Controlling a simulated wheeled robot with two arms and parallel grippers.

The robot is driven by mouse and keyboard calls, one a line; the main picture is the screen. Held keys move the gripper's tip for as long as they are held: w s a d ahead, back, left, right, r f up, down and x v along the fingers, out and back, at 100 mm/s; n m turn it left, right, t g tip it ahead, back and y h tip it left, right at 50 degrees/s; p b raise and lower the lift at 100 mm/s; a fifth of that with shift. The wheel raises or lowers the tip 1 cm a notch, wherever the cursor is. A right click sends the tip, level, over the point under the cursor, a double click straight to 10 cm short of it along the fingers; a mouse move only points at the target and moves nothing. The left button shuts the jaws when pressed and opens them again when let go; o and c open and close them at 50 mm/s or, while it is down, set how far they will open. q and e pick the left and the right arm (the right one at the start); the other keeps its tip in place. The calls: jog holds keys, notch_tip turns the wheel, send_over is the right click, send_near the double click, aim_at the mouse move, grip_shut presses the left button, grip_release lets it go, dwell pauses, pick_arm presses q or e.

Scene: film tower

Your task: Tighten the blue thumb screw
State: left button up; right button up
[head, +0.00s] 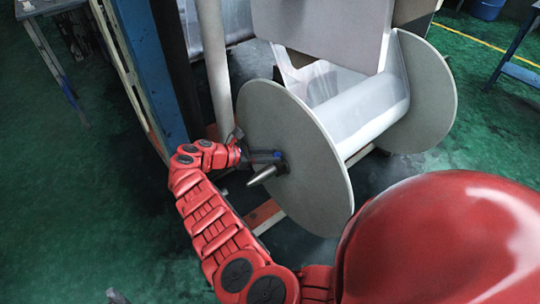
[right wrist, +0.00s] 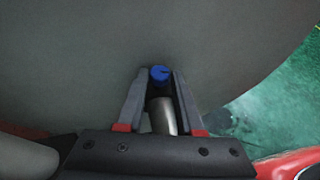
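The blue thumb screw (right wrist: 160,74) shows in the right wrist view as a small round blue knob on a dark collar, with a metal shaft end (right wrist: 162,116) below it. In the head view the blue thumb screw (head: 278,155) is a small spot beside the reel's hub. My right gripper (right wrist: 162,80) has its two grey fingers apart, one on each side of the knob, near their tips. A narrow gap shows on the right of the knob; contact on the left is unclear. My right gripper (head: 268,157) also shows in the head view. Only a small grey piece, possibly my left gripper (head: 116,297), shows at the bottom edge.
The large grey reel flange (head: 315,180) stands close beyond my right gripper, with clear film (head: 365,110) wound behind it. The metal shaft (head: 264,175) sticks out from the hub. A blue post (head: 157,65) and a pale pole (head: 214,70) stand to the left.

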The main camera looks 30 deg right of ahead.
jog(key=shift+o, duration=0.4)
jog(key=shift+w+a+r, duration=0.1)
jog(key=shift+a, duration=0.15)
jog(key=b+v, duration=0.7)
jog(key=v, duration=0.9)
jog(key=shift+a+r, duration=0.2)
jog(key=shift+a, duration=0.15)
